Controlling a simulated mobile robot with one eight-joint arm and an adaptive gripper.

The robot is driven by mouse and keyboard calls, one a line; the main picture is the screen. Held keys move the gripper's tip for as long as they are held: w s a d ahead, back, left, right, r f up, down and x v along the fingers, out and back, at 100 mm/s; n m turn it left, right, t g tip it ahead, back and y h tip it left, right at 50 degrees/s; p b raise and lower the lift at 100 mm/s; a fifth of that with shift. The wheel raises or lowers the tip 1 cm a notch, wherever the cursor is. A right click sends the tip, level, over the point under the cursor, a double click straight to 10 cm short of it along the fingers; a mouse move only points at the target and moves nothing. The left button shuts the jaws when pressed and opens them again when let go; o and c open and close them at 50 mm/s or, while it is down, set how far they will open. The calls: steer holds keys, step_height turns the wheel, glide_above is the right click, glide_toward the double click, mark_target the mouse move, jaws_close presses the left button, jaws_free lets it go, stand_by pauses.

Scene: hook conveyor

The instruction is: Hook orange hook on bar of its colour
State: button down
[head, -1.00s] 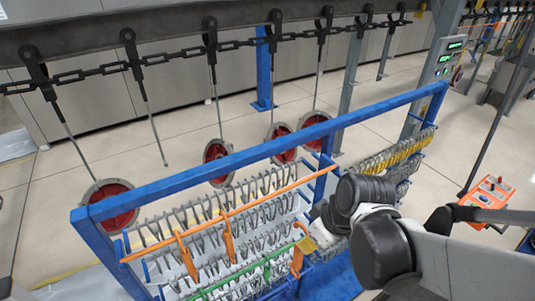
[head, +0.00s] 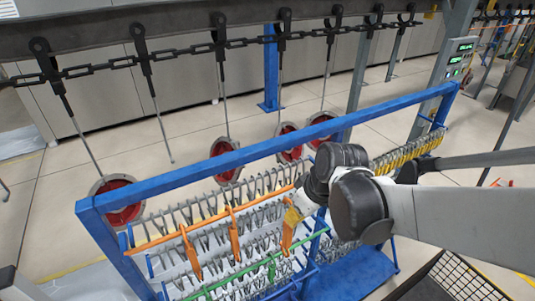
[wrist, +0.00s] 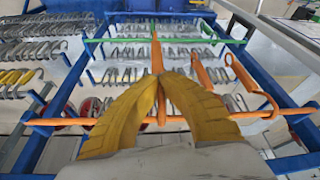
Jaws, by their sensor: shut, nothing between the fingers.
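Three orange hooks show in the head view: a left one (head: 190,252), a middle one (head: 234,235) and a right one (head: 287,236) by my gripper. The left and middle hooks hang on the orange bar (head: 160,240). My gripper (wrist: 157,82) is shut, its yellow fingertips together over the bar. In the wrist view one orange hook (wrist: 156,55) lies in line with the fingertips, and another (wrist: 255,84) curls at the bar on the right. The fingers cover part of the bar, so I cannot tell how the hook at the fingertips sits on it.
A green bar (head: 230,275) runs below the orange one, and rows of grey hooks fill the blue rack (head: 230,160). Yellow hooks (head: 405,152) hang at the right. A chain conveyor (head: 180,53) with hanging rods and red discs runs behind.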

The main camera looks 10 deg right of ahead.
steer(key=w+a+f+b, duration=0.2)
steer(key=w+f+b, duration=0.1)
steer(key=w, duration=0.4)
steer(key=shift+w+a+f+b, duration=0.3)
steer(key=shift+w+b, duration=0.1)
steer(key=shift+b, duration=0.2)
steer(key=shift+r, duration=0.1)
stand_by(0.4)
steer(key=c, duration=1.5)
jaws_free()
steer(key=shift+c, duration=0.2)
steer(key=shift+r, duration=0.1)
steer(key=v, duration=1.1)
steer(key=s+d+f+m+t+b, duration=0.1)
steer(key=s+f+b, duration=0.3)
steer(key=f+b, duration=0.7)
steer(key=s+d+f+m+t+h+b, duration=0.1)
steer(key=s+f+m+b, duration=0.2)
steer(key=f+b, duration=0.8)
steer(key=s+d+f+m+t+h+b, duration=0.1)
steer(key=s+f+b, duration=0.4)
steer(key=f+b, duration=0.7)
step_height(320, 180, down, 3)
steer(key=shift+s+d+f+m+t, duration=0.15)
steer(key=shift+s+f+m+t, duration=0.1)
steer(key=shift+s+m+t, duration=0.2)
steer(key=shift+w, duration=0.1)
